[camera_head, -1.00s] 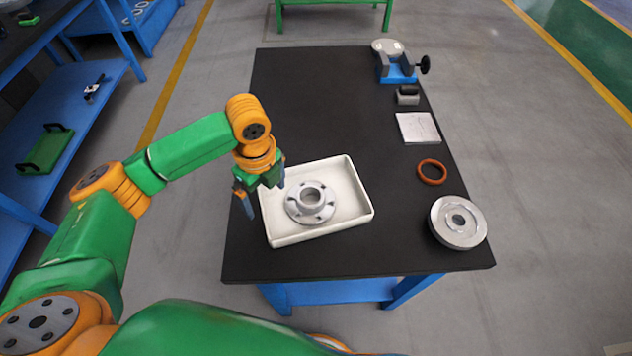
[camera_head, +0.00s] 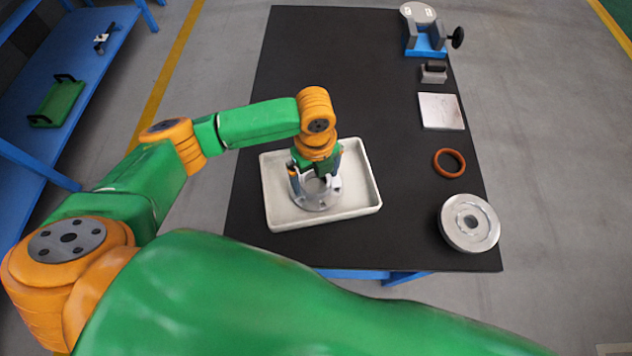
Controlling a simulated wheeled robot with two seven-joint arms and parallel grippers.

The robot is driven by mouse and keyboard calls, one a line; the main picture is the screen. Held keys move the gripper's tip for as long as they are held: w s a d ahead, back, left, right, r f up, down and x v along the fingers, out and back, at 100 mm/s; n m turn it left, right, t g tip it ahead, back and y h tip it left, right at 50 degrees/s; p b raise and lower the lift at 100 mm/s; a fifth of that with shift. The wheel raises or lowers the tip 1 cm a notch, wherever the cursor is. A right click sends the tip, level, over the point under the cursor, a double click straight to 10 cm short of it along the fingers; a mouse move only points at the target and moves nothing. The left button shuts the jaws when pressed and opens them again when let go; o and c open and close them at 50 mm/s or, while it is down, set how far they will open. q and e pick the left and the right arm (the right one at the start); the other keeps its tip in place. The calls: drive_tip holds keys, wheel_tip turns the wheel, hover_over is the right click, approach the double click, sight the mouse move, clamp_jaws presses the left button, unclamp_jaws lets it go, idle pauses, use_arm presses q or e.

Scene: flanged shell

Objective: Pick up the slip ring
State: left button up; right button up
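A grey metal flanged ring (camera_head: 318,203) with a raised hub lies flat in a white tray (camera_head: 372,205) on the black table. It is the ring that I take for the slip ring, though no label shows. My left gripper (camera_head: 317,190) points down over it, with its fingers spread on either side of the hub. The gripper and wrist hide part of the ring. I cannot tell whether the fingertips touch it. My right gripper is out of view.
To the right on the table (camera_head: 330,75) are an orange ring (camera_head: 449,163), a round metal disc (camera_head: 469,223), a pale square plate (camera_head: 441,111), a small grey block (camera_head: 433,73) and a blue vise (camera_head: 424,42). The table's left and middle parts beyond the tray are clear.

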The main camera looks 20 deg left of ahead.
use_arm(q)
drive_tip(key=shift+s, duration=0.1)
drive_tip(key=c, duration=1.4)
drive_tip(key=shift+r, duration=0.1)
clamp_jaws()
